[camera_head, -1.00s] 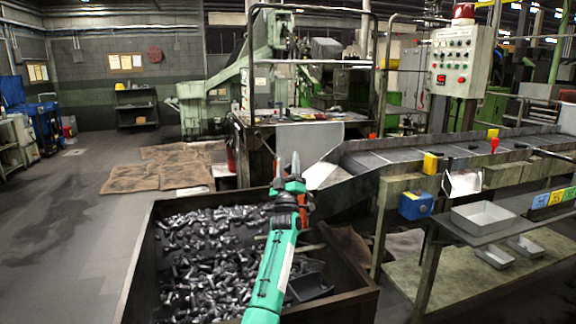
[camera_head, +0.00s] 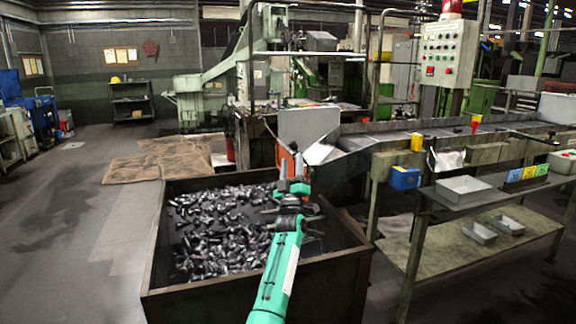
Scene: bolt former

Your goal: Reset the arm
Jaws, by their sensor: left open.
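My left arm, green with a dark wrist, reaches up from the bottom over the bin. Nothing shows between the fingers. The large dark bin (camera_head: 157,240) below it holds many loose metal bolts (camera_head: 225,230). My right gripper is not in view.
A sloping metal chute (camera_head: 325,149) and a conveyor table run behind the bin to the right. A shelf bench with a blue box (camera_head: 404,178) and grey trays (camera_head: 463,189) stands at the right. A control panel (camera_head: 448,48) stands behind.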

